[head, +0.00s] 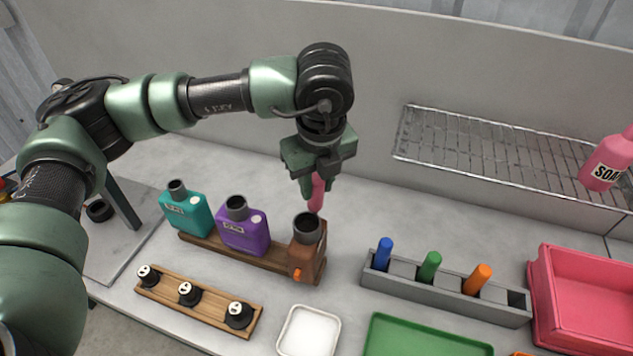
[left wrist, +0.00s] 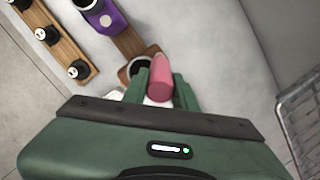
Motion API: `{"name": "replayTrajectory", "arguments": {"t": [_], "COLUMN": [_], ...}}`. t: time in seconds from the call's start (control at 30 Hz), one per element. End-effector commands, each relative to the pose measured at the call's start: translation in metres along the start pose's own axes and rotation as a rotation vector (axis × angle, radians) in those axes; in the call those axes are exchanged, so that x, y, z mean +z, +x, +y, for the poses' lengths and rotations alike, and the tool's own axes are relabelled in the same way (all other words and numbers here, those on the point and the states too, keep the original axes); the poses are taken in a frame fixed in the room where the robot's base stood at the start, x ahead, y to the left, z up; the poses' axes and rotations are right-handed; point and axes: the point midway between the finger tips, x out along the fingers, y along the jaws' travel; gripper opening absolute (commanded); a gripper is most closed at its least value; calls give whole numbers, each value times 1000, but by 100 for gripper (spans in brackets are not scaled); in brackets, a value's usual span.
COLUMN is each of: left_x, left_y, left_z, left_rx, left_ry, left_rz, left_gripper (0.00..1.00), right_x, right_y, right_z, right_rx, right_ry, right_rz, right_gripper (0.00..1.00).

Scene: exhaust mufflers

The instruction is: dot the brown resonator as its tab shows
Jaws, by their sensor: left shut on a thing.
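The brown resonator (head: 306,262) stands at the right end of a wooden rack (head: 265,262), its dark round neck facing up. A small orange piece shows low on its front. In the left wrist view, its dark mouth (left wrist: 146,60) is partly hidden behind the fingers. My left gripper (head: 311,188) points down just behind and above it, shut on a pink marker (head: 317,194). The marker also shows between the fingers in the left wrist view (left wrist: 159,76). Its lower end is close to the resonator's neck; I cannot tell whether they touch. My right gripper is out of view.
Teal (head: 186,215) and purple (head: 242,237) resonators share the rack. A grey holder (head: 447,299) has blue, green and orange markers. A wooden strip with black knobs (head: 189,294), white dish (head: 309,332), green tray (head: 415,338), pink bin (head: 590,300) and wire shelf (head: 490,160) surround it.

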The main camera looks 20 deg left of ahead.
Motion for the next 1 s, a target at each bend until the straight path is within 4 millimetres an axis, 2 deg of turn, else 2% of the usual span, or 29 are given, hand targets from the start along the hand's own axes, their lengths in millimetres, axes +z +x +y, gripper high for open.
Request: {"name": "replayTrajectory", "arguments": {"t": [1.0], "left_x": [-1], "left_y": [2], "left_z": [0], "left_rx": [2], "left_ry": [1], "left_rz": [2], "left_gripper": [0], "right_x": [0], "right_y": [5], "right_z": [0], "right_rx": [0], "right_ry": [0], "right_rz": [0], "right_gripper": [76]}}
